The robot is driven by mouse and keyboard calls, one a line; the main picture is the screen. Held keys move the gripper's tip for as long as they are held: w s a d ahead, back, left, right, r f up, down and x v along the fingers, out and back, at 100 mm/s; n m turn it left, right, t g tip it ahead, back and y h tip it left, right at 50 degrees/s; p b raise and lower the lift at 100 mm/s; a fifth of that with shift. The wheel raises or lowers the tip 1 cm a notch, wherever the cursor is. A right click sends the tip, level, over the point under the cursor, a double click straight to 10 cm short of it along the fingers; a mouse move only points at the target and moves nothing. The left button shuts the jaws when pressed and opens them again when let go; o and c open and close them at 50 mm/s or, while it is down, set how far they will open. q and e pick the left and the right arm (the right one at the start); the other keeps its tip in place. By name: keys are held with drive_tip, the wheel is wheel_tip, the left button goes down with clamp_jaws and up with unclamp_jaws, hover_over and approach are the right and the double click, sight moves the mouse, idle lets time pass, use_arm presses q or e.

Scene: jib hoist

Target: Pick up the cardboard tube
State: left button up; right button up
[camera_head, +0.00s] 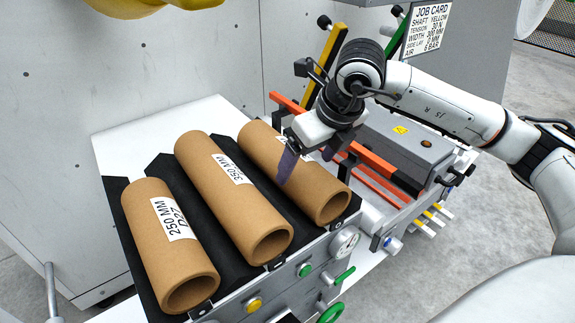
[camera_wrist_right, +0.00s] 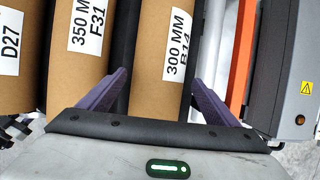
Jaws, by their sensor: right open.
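Three brown cardboard tubes lie side by side on a black grooved rack (camera_head: 120,220). The right-hand tube, labelled 300 MM (camera_head: 318,200), also shows in the right wrist view (camera_wrist_right: 157,95). The middle tube is labelled 350 MM (camera_head: 215,195) and the left tube 250 MM (camera_head: 172,260). My right gripper (camera_head: 305,168) is over the 300 MM tube, open, with its purple fingers on either side of it. In the right wrist view the tube lies between the open fingers (camera_wrist_right: 160,76); I cannot tell whether they touch it. My left gripper is not in view.
A job card (camera_head: 428,28) reads shaft yellow, width 300 mm. Right of the tubes are an orange bar (camera_head: 375,160) and a grey box (camera_head: 405,140). A gauge (camera_head: 344,242) and buttons line the rack's front. A grey wall stands behind.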

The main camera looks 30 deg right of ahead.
drive_tip(key=x, duration=0.4)
drive_tip(key=shift+s+a+f, duration=0.1)
drive_tip(key=shift+s+f, duration=0.05)
drive_tip(key=shift+s, duration=0.05)
drive_tip(key=c, duration=1.3)
drive_tip(key=shift+w, duration=0.1)
drive_tip(key=shift+c, duration=0.2)
